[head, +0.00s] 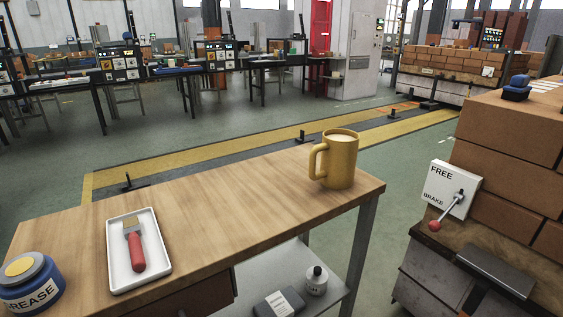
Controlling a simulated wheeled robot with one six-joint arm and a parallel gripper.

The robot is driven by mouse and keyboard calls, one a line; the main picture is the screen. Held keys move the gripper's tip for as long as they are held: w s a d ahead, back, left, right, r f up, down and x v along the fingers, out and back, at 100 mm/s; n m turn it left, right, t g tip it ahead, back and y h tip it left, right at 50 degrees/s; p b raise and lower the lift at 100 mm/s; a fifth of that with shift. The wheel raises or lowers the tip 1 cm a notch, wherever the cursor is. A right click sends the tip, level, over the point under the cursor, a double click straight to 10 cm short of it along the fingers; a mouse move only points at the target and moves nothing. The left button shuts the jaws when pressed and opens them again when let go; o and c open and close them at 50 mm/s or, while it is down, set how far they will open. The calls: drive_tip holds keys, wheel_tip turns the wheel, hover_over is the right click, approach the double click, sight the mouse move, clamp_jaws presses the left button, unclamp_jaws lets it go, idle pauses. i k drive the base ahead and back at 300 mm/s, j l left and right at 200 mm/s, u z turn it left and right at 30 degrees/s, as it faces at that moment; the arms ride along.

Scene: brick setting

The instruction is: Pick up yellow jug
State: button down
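A yellow jug (341,163) stands upright near the right end of the wooden table (230,195). Its handle is on the left side, and something pale shows inside its open top. Nothing touches it. My gripper is not visible in the head view.
On the table are a white tray (116,266) holding a red-handled brush (135,250), and a blue grease tin (31,283) at the front left. A lower shelf (262,272) holds a small bottle (316,281). A stack of bricks (515,130) with a brake lever box (452,189) stands right, across a gap.

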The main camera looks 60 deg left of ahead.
sight(339, 149)
drive_tip(key=u, duration=1.8)
